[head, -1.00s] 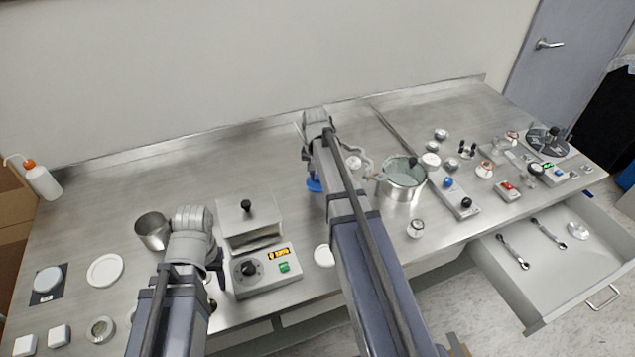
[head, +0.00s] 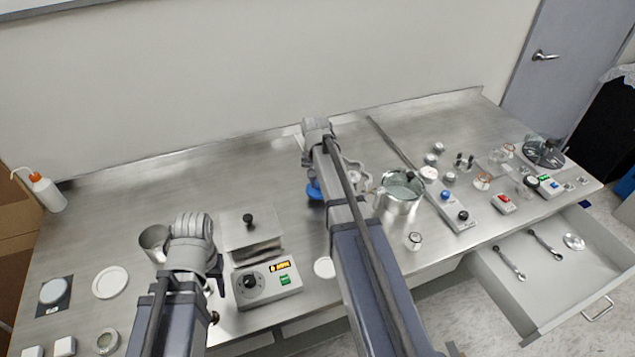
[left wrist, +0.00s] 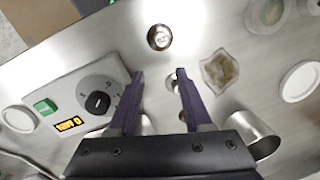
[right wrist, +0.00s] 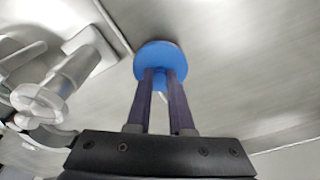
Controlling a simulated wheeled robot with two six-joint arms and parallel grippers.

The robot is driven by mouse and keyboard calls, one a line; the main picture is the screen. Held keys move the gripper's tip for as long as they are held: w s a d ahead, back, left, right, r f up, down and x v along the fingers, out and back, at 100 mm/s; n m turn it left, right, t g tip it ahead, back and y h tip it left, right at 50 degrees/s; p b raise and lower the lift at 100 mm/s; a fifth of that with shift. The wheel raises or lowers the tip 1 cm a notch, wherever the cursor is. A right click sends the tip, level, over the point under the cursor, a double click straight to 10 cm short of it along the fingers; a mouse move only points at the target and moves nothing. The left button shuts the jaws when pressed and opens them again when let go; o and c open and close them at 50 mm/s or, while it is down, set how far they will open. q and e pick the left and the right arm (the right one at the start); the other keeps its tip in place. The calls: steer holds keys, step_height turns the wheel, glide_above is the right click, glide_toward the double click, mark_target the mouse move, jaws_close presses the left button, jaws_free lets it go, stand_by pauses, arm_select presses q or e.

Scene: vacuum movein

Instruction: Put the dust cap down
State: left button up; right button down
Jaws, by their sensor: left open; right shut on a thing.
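A blue round cap (right wrist: 158,62), which I take to be the dust cap, is gripped by its small stem. My right gripper (right wrist: 163,78) is shut on it. The cap also shows in the head view as a small blue patch (head: 314,190), partly hidden by my right arm. It is close over the steel bench; I cannot tell if it touches. My left gripper (left wrist: 158,82) is open with nothing held between its fingers, above the bench beside the control box (left wrist: 85,100).
A metal pot (head: 400,195) with a lid and a clear glass-like fitting (head: 357,172) stand right of my right gripper. A steel beaker (head: 154,242) is beside my left wrist. An open drawer (head: 550,265) juts out front right. The bench behind my arms is mostly clear.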

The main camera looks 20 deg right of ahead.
step_height(320, 180, up, 7)
steer(key=p, duration=0.5)
steer(key=shift+p, duration=0.4)
steer(key=shift+r, duration=0.15)
